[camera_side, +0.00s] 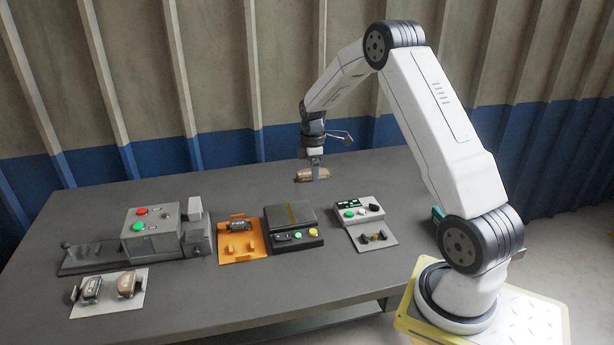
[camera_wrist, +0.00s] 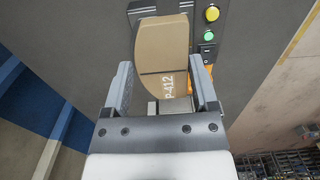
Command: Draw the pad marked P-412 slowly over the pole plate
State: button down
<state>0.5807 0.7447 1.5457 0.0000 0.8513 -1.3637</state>
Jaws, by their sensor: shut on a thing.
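My gripper (camera_side: 316,170) is shut on a tan brake pad (camera_side: 305,175) and holds it above the back part of the table. In the wrist view the pad (camera_wrist: 163,50) sits between the two fingers of my gripper (camera_wrist: 164,80), and its face reads P-412. A dark flat-topped unit (camera_side: 290,215) with a brownish stripe, which looks like the pole plate, stands in front of the pad in the side view. In the wrist view its button panel (camera_wrist: 208,35) shows right of the pad; the pad hides part of the unit.
An orange fixture (camera_side: 240,247) holding a dark part stands left of the dark unit. A grey machine (camera_side: 150,230) is further left, with a white plate (camera_side: 108,293) bearing two pads in front. A small white-panelled unit (camera_side: 360,210) is at right. The table's back is clear.

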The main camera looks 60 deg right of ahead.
jog(key=shift+d+r, duration=0.1)
jog(key=shift+r, duration=0.9)
jog(key=shift+s, duration=0.1)
dwell(0.3)
